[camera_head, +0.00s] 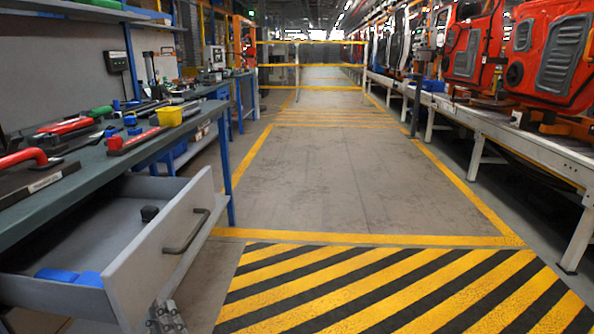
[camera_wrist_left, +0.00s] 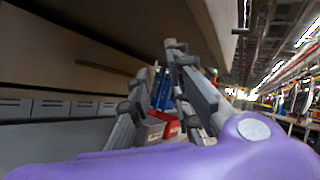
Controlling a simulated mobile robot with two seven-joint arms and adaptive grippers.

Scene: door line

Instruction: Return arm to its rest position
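My left gripper (camera_head: 167,318) shows at the bottom edge of the head view, low beside the front panel of the open grey drawer (camera_head: 165,238). Only its grey upper part shows there. In the left wrist view my left gripper (camera_wrist_left: 162,100) has its two grey fingers apart, with nothing held between them. Red and blue things show in the gap, some way behind the fingers. The purple wrist housing fills the bottom of that view. My right gripper is in neither view.
The drawer sticks out from the workbench (camera_head: 75,175) and holds blue things (camera_head: 68,276) and a small black piece (camera_head: 149,213). A yellow bin (camera_head: 170,116) and tools lie on the bench. The striped floor (camera_head: 400,290) and aisle are clear. A conveyor line (camera_head: 500,130) runs along the right.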

